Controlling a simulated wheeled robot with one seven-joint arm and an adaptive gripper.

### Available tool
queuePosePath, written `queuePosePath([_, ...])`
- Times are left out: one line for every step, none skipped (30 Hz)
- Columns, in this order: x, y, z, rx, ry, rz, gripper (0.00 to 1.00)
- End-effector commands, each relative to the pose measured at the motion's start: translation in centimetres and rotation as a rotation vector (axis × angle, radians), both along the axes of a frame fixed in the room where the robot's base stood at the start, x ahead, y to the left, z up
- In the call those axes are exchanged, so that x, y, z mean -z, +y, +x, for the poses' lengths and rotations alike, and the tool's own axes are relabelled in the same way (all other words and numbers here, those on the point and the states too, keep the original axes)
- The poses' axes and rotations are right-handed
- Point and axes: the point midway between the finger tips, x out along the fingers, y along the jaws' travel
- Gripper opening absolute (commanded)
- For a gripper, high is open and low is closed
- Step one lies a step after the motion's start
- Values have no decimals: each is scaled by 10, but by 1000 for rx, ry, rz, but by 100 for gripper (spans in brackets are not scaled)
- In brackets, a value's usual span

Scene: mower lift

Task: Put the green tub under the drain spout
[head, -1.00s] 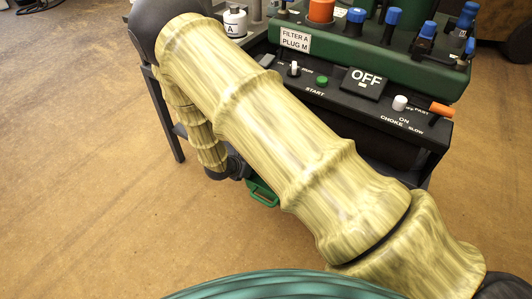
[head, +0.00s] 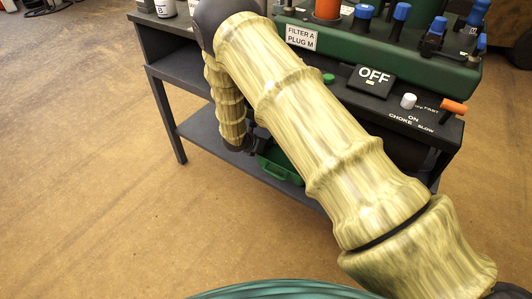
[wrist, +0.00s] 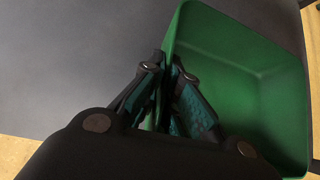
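The green tub (head: 279,174) shows partly in the head view, low at the lower shelf and largely behind my arm. In the wrist view the open-topped tub (wrist: 245,75) fills the right side. My gripper (wrist: 165,65) is at the tub's left wall, one finger on the inner side and one on the outer side, closed together on it. The fingers are hidden behind my arm in the head view. I cannot tell whether the tub rests on the shelf or hangs just above it. The drain spout is not visible.
A dark bench (head: 160,48) with a lower shelf (head: 205,133) stands behind my arm. A green engine block (head: 375,45) with blue caps and a control panel (head: 385,98) sits on it. White containers stand at the top left. The brown floor at left is clear.

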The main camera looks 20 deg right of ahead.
Motion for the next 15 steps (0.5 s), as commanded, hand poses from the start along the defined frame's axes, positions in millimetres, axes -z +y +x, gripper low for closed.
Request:
queuePosePath([10,-1,0,1,1,0,0])
queuePosePath([15,-1,-1,1,2,-1,0])
queuePosePath([21,-1,-1,2,2,0,0])
queuePosePath([25,-1,0,2,1,0,0])
queuePosePath([29,-1,0,3,0,1,0])
queuePosePath([32,-1,0,1,0,0,0])
queuePosePath([34,-1,0,1,0,0,0])
queuePosePath([35,-1,0,1,-2,0,0])
queuePosePath([36,-1,0,1,-2,0,0])
queuePosePath([35,-1,1,1,-2,0,0])
queuePosePath([35,-1,1,1,-2,0,0])
queuePosePath([34,0,1,1,-1,0,0])
queuePosePath([34,0,0,1,-1,0,0])
queuePosePath([34,0,0,1,-1,0,0])
queuePosePath([35,0,0,1,-1,0,0])
